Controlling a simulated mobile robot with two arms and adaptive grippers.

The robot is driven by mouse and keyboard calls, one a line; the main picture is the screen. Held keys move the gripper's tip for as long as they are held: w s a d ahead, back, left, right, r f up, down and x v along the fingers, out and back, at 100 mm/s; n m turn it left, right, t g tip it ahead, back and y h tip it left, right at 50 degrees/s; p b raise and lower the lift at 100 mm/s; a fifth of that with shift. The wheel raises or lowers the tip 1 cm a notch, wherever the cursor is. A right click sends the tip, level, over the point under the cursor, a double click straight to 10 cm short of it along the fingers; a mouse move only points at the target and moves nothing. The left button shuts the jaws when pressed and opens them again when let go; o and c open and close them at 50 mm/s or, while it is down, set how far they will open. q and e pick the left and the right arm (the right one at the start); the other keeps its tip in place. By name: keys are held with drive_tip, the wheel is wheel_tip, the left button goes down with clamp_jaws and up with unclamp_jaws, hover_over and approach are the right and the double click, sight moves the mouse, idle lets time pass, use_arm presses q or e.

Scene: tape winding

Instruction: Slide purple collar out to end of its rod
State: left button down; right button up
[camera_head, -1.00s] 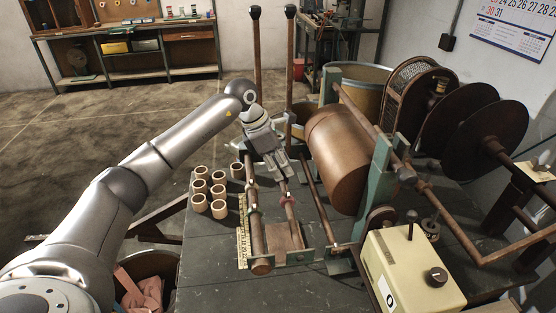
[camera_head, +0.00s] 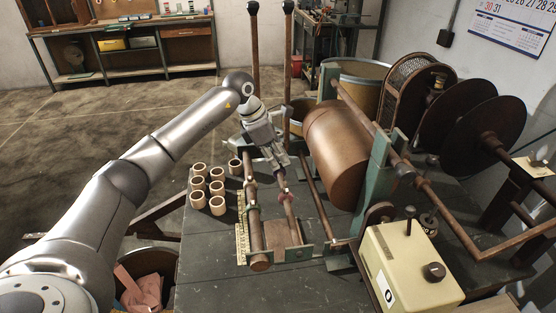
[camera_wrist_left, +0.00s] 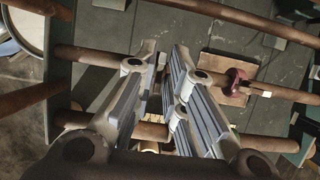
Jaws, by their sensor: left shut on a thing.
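The purple collar (camera_head: 285,197) sits around the right rod (camera_head: 291,222) of the small rod frame at the front of the bench. It also shows in the left wrist view (camera_wrist_left: 237,80), right of my fingers. My left gripper (camera_head: 281,178) is just behind the collar along the same rod. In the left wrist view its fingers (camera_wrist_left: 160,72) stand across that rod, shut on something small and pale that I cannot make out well. The purple collar is outside the fingers, with a short bare stretch of rod between. My right gripper is in neither view.
Several pale rings (camera_head: 217,188) stand on the bench left of the frame, by a yellow ruler (camera_head: 241,228). A large copper drum (camera_head: 335,155) is close on the right. A cream control box (camera_head: 412,265) stands at front right. The parallel left rod (camera_head: 255,228) runs close beside.

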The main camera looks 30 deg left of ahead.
use_arm(q)
drive_tip(key=shift+w+a, duration=0.95)
drive_tip(key=shift+w, duration=0.3)
drive_tip(key=shift+w+a, duration=0.9)
drive_tip(key=shift+w, duration=0.35)
drive_tip(key=c, duration=1.4)
unclamp_jaws()
drive_tip(key=v, duration=1.2)
